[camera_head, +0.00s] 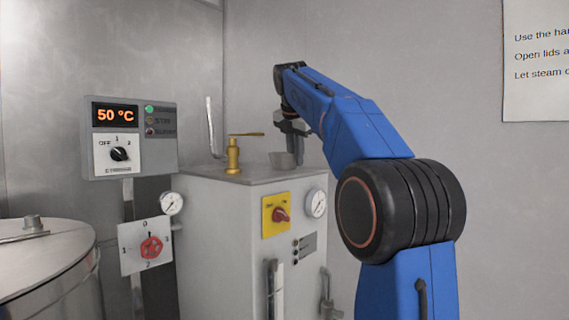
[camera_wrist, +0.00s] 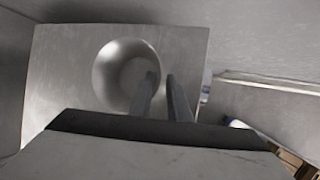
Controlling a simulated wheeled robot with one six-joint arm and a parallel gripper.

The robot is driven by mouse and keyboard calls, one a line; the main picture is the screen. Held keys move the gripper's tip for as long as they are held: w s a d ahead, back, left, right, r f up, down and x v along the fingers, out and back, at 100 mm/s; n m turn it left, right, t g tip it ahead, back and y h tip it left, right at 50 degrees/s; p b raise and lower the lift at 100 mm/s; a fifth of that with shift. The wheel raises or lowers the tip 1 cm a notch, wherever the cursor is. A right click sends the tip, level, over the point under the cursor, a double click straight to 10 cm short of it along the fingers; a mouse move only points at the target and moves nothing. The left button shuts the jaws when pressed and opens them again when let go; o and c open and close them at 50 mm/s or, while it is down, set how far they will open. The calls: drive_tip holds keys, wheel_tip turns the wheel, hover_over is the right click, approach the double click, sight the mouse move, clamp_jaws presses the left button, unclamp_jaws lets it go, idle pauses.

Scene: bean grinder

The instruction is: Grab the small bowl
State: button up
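The small bowl (camera_head: 282,160) is grey metal and stands upright on top of the light grey machine (camera_head: 215,215). In the wrist view the bowl (camera_wrist: 112,75) is seen from above and looks empty. My gripper (camera_head: 296,150) points down at the bowl's right side. In the wrist view my gripper (camera_wrist: 162,80) has its two fingers apart with a narrow gap. The left finger overlaps the bowl's inside and the right finger is just outside its right rim. The rim lies between the fingertips; I see no clear contact.
A brass valve (camera_head: 233,155) with a handle stands on the machine top, left of the bowl. A control box (camera_head: 129,138) reading 50 °C is further left. A round metal vessel (camera_head: 45,260) stands at the lower left. The wall is close behind.

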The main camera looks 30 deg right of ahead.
drive_tip(key=shift+w+d+f, duration=0.1)
drive_tip(key=shift+f, duration=0.2)
drive_tip(key=shift+c, duration=0.2)
clamp_jaws()
wheel_tip(320, 180, up, 9)
drive_tip(key=shift+w+r, duration=0.1)
drive_tip(key=shift+r, duration=0.35)
